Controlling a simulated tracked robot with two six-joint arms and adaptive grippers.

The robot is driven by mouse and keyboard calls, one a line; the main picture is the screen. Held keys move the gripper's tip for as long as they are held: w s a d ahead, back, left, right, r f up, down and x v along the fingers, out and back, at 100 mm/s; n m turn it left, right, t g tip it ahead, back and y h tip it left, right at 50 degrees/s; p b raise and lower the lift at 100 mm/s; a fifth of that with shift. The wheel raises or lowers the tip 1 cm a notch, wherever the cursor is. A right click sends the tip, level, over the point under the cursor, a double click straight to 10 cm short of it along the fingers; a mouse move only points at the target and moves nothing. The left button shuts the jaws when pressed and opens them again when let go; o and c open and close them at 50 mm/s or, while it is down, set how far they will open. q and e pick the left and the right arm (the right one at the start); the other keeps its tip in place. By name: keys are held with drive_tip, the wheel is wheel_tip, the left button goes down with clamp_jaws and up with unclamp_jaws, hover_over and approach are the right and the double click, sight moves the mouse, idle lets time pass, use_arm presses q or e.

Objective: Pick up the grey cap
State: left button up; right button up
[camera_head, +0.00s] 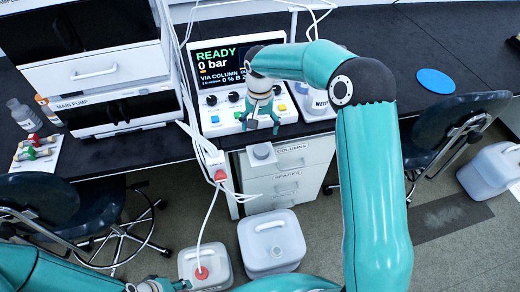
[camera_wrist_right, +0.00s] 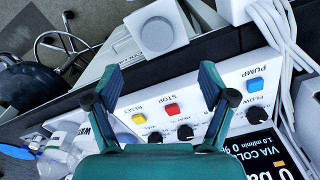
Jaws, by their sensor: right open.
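A round grey cap (camera_head: 261,152) sits on a small pale block at the front edge of the bench, above the white drawers. In the right wrist view the cap (camera_wrist_right: 157,33) lies just beyond the fingertips, roughly centred between them. My right gripper (camera_head: 260,128) is open and empty, with its fingers pointing down in front of the control panel. In the wrist view, its two fingers (camera_wrist_right: 159,75) are spread wide and apart from the cap. Part of my left arm shows at the lower left edge; its fingers are not clear.
The control panel (camera_head: 214,122) with coloured buttons stands right behind the right gripper. White cables (camera_head: 207,180) hang to its left. White drawers (camera_head: 289,185) and a white jug (camera_head: 273,250) stand below. A labelled bottle stands right of the panel.

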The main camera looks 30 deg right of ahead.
hover_over(261, 149)
drive_tip(key=f, duration=0.6)
drive_tip(key=shift+s+a+p, duration=0.1)
drive_tip(key=shift+a+p, duration=0.15)
drive_tip(key=shift+p, duration=0.05)
drive_tip(key=f, duration=0.1)
drive_tip(key=f+p, duration=0.1)
drive_tip(key=f, duration=0.2)
drive_tip(key=shift+d+f+p, duration=0.25)
drive_tip(key=shift+f+p, duration=0.1)
drive_tip(key=shift+f, duration=0.3)
drive_tip(key=c, duration=1)
drive_tip(key=shift+r, duration=0.15)
